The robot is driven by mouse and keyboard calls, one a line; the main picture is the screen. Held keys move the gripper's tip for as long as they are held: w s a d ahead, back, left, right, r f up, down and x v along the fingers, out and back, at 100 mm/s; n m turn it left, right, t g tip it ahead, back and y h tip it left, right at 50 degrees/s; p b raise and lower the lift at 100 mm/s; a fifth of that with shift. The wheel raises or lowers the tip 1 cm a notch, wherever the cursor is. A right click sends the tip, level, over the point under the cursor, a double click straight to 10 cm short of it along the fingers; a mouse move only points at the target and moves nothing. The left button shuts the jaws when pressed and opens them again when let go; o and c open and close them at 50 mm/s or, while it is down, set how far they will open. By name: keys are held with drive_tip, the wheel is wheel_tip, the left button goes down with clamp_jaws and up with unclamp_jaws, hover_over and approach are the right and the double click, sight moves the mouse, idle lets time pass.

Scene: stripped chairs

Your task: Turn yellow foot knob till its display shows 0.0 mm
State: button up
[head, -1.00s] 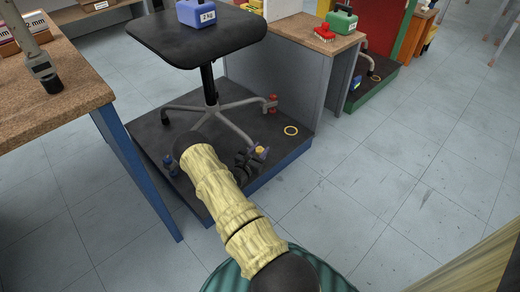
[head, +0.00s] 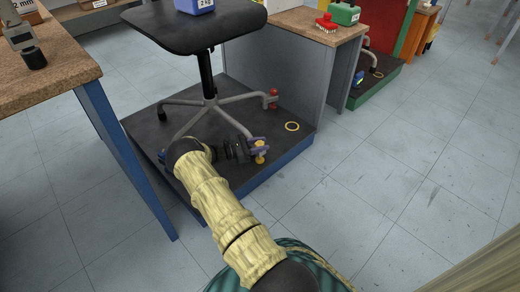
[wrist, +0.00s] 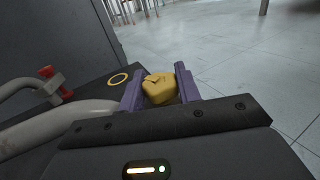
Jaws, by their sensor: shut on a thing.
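The yellow foot knob (wrist: 160,88) sits between the two purple fingers of my gripper (wrist: 160,92) in the wrist view. My gripper is shut on it. In the head view the yellow knob (head: 260,152) is at the end of a grey leg of the stripped chair (head: 208,103), near the front edge of the dark platform. My gripper (head: 257,149) reaches it from the left. The knob's display cannot be read in either view.
A red foot knob (head: 272,98) is on another chair leg. A yellow ring (head: 292,126) lies on the platform (head: 245,172) to the right. A wooden-topped bench (head: 50,70) stands at left. A grey panel (head: 290,75) rises behind. The tiled floor at right is clear.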

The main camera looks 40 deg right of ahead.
drive_tip(key=shift+w+a+m+g, duration=0.1)
drive_tip(key=shift+m+g, duration=0.2)
drive_tip(key=shift+g, duration=0.1)
drive_tip(key=o, duration=0.7)
drive_tip(key=shift+w+a+r, duration=0.15)
drive_tip(key=shift+w+a, duration=0.1)
drive_tip(key=shift+a, duration=0.25)
drive_tip(key=p+v, duration=0.4)
drive_tip(key=v, duration=0.6)
drive_tip(key=shift+w+a, duration=0.15)
drive_tip(key=shift+a, duration=0.2)
